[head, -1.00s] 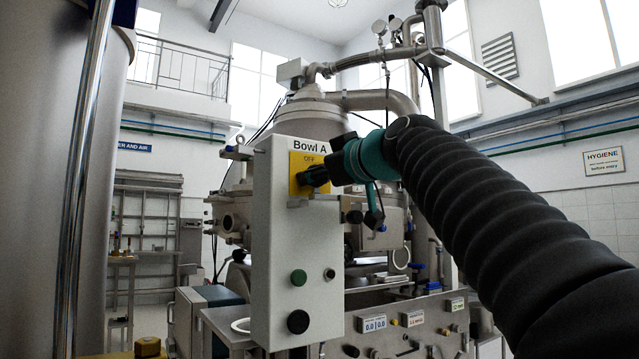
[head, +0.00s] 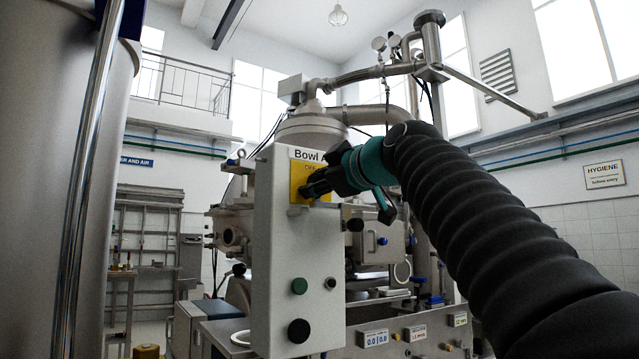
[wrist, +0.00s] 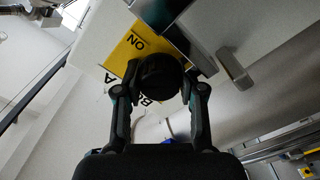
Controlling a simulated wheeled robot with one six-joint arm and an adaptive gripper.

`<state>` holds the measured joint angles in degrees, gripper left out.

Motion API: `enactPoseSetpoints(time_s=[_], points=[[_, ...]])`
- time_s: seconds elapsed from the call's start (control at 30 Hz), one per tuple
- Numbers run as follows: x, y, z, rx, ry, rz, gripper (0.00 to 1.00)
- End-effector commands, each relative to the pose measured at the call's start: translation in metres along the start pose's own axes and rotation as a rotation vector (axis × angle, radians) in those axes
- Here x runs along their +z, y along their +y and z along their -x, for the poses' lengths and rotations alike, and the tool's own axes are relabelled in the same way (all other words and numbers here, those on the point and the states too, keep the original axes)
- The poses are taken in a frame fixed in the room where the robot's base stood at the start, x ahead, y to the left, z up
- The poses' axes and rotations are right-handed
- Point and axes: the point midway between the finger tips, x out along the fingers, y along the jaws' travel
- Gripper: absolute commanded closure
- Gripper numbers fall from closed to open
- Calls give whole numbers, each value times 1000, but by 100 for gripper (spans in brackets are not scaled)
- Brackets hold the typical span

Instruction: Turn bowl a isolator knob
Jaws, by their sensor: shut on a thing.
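In the wrist view the yellow plate (wrist: 134,50) shows the word ON. The black round isolator knob (wrist: 160,76) sits on that plate, between my gripper's fingers. My gripper (wrist: 160,92) is shut on the knob, one finger at each side. In the head view my gripper (head: 318,186) reaches the yellow plate from the right and hides most of the knob.
Below on the panel are a green button (head: 299,286), a black button (head: 299,331) and a small dark knob (head: 330,283). A grey bracket (wrist: 235,68) juts out beside the plate in the wrist view. A large steel vessel (head: 50,200) stands close at the left.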

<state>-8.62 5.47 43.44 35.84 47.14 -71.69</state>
Motion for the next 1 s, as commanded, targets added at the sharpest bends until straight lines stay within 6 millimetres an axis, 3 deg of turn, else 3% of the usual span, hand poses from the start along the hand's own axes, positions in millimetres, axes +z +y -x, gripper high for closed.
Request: enactPoseSetpoints(time_s=[0.13,0.17,0.27,0.67,0.87,1.0], points=[[0,1,0,2,0,-1,96],[0,1,0,2,0,-1,58],[0,1,0,2,0,-1,35],[0,0,4,1,1,-1,35],[-1,1,28,3,0,-2,35],[0,1,55,4,-1,0,35]])
